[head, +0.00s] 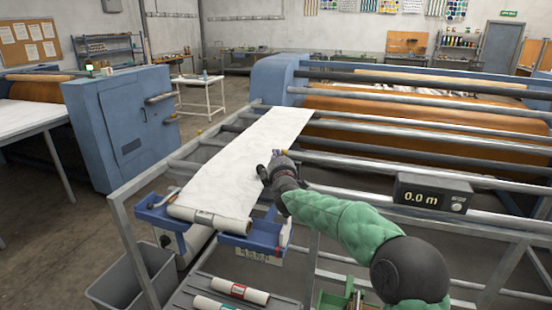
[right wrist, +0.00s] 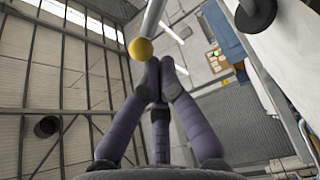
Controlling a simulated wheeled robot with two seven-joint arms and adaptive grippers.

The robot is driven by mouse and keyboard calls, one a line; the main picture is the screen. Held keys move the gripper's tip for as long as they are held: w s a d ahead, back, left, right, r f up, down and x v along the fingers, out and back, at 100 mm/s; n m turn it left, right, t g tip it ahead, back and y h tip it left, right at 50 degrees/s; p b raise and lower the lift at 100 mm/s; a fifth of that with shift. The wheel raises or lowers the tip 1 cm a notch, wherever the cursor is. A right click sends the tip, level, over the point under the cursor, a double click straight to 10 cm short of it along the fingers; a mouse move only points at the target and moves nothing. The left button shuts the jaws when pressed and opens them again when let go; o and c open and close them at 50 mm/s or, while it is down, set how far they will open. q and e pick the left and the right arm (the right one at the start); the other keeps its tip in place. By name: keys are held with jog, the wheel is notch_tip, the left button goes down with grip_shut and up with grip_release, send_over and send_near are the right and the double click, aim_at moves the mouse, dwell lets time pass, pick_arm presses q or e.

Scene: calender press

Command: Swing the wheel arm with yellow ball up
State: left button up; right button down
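The yellow ball (right wrist: 141,49) sits on the end of a pale grey bar, the wheel arm (right wrist: 153,17), which comes in from the top of the right wrist view. My right gripper (right wrist: 159,66) has its purple fingers drawn together at the tips, right beside the ball. The ball is to the left of the tips, not between them; I cannot tell whether they touch. In the head view my right gripper (head: 271,167) is at the right edge of the white fabric (head: 245,155), and mostly hides the wheel arm. My left gripper is not in view.
A blue bracket (head: 254,238) and a fabric roll (head: 210,218) lie in front of my right gripper. Grey rails (head: 400,165) and a counter reading 0.0 m (head: 434,193) are to the right. A grey bin (head: 130,280) stands at lower left.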

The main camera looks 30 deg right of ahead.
aim_at(286, 155)
jog(key=shift+s+d+r+m+h+b, duration=0.2)
jog(key=shift+s+m+h+b, duration=0.1)
jog(key=shift+m+b, duration=0.15)
jog(key=s+m+b, duration=0.1)
jog(key=b, duration=0.1)
jog(key=d+m+t+h+b, duration=0.1)
jog(key=m+b, duration=0.1)
jog(key=shift+s+d+r+m, duration=0.2)
jog(key=shift+s+d+m, duration=0.1)
jog(key=shift+s, duration=0.1)
jog(key=shift+s+d+r+m+h+b, duration=0.3)
jog(key=shift+s+d+m+b, duration=0.25)
jog(key=shift+s+d, duration=0.1)
